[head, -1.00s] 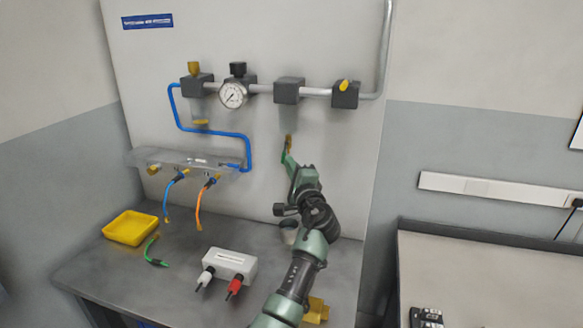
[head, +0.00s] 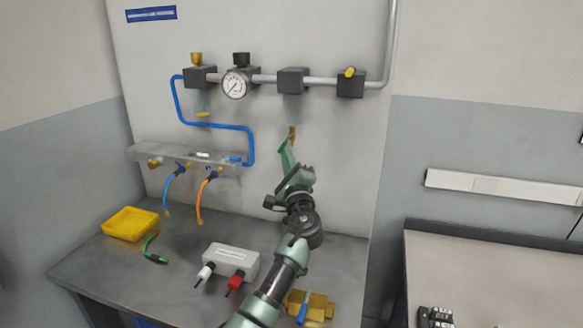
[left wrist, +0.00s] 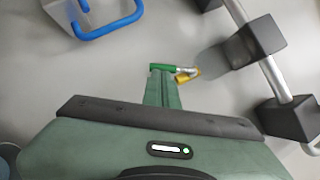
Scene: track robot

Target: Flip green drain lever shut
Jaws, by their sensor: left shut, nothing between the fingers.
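My right gripper is not in view.
Above are a dark filter block (head: 293,80), a pressure gauge (head: 235,84) and a valve block (head: 350,84). A manifold shelf (head: 190,156) with hoses is at left. The bench holds a yellow tray (head: 131,224), a white box (head: 232,262) and a yellow holder (head: 316,306).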

